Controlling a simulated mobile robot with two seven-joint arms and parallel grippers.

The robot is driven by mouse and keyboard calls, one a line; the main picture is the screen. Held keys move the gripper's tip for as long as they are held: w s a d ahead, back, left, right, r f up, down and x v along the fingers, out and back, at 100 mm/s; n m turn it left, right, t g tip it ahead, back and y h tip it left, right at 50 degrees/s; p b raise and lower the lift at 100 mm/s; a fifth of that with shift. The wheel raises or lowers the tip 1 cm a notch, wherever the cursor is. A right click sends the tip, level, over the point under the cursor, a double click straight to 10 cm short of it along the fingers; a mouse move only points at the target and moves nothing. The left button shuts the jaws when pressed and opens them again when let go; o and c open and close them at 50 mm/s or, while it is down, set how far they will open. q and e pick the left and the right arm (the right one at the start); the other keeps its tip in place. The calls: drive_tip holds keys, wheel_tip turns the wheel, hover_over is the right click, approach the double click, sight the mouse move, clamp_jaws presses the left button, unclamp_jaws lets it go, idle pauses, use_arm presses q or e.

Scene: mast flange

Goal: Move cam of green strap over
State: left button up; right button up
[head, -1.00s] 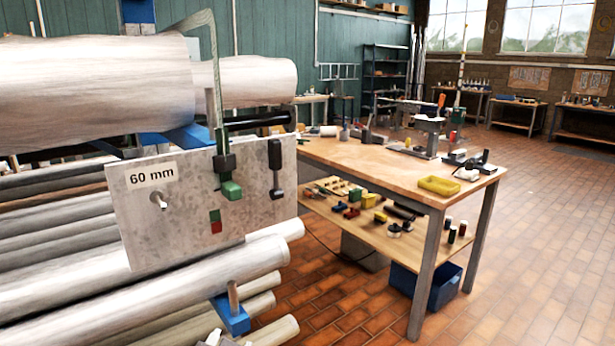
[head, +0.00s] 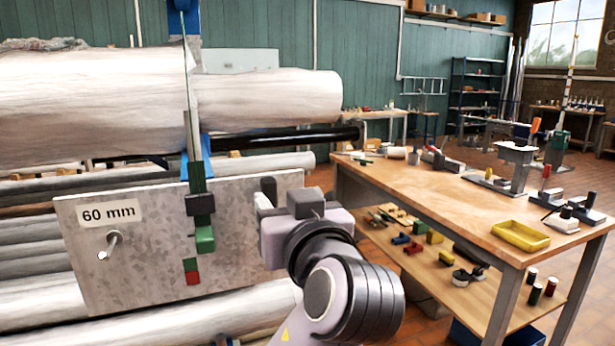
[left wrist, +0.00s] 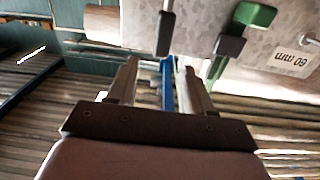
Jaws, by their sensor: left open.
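The green strap (head: 187,110) hangs down over the pale pole and the front of a speckled grey plate (head: 150,245) marked "60 mm". Its cam, a dark block with a green lever (head: 204,239), lies against the plate, lever down. A green-over-red mark (head: 191,271) is below it. A black handle (head: 268,188) is on the plate to the right. My left gripper (head: 266,208) is at the plate's right side, right of the cam. In the left wrist view its fingers (left wrist: 160,78) are apart and empty, with the black handle (left wrist: 165,28) beyond them and the green lever (left wrist: 252,16) to the right.
Large pale poles (head: 265,100) lie above and below the plate, with a dark bar (head: 290,138) behind it. A metal peg (head: 110,244) sticks out of the plate's left part. A wooden workbench (head: 425,200) with a yellow tray (head: 520,236) stands to the right.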

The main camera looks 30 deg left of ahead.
sight(270, 183)
use_arm(q)
drive_tip(key=shift+n, duration=0.3)
drive_tip(key=x, duration=0.2)
drive_tip(key=p+x, duration=0.1)
drive_tip(key=x, duration=0.1)
drive_tip(key=r+x, duration=0.1)
drive_tip(key=shift+w+a+p, duration=0.2)
drive_tip(key=shift+a+p, duration=0.15)
drive_tip(key=shift+a, duration=0.05)
drive_tip(key=shift+w+a+f, duration=0.1)
drive_tip(key=shift+w+a, duration=0.3)
clamp_jaws()
